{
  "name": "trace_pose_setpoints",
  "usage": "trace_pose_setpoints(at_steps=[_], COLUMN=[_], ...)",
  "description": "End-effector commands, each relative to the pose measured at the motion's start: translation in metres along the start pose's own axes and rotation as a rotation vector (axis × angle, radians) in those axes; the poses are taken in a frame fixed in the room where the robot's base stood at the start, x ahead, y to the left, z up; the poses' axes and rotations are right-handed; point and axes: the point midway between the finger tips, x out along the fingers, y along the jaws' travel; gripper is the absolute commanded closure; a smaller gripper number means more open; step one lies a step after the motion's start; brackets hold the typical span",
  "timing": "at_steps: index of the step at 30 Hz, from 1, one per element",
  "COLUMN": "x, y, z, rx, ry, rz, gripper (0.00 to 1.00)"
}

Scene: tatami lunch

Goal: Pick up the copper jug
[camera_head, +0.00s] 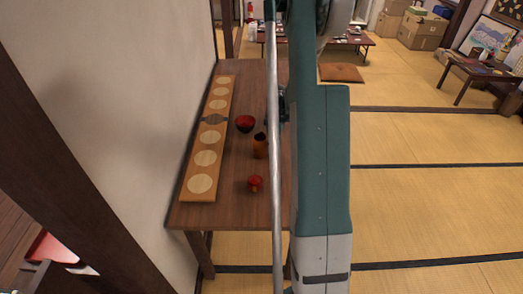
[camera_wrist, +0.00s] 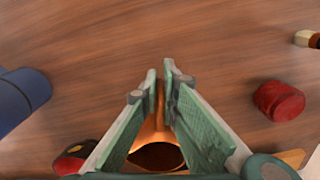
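The copper jug (camera_wrist: 158,157) is at the bottom middle of the wrist view, with its dark mouth facing the camera. Its thin handle (camera_wrist: 160,103) rises between the two green fingers of my gripper (camera_wrist: 160,75). In the head view the jug (camera_head: 260,147) stands on the dark wooden table beside my arm. My gripper is mostly hidden there behind my arm. Part of the jug's body is hidden by the fingers in the wrist view.
A red bowl (camera_head: 245,123) stands behind the jug and a small red lidded pot (camera_head: 255,183) in front. A long mat with pale circles (camera_head: 207,155) lies along the wall side. A blue cylinder (camera_wrist: 22,92) lies left in the wrist view. My arm hides the table's right side.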

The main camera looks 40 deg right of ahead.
Motion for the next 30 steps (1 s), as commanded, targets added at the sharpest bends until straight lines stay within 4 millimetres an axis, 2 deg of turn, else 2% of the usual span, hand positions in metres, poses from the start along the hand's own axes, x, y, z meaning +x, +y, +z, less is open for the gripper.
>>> trace_pose_setpoints(at_steps=[19, 30], x=[-0.002, -0.014], y=[0.000, 0.000], z=[0.000, 0.000], rx=[0.000, 0.000], ry=[0.000, 0.000], rz=[0.000, 0.000], gripper=[1.00, 1.00])
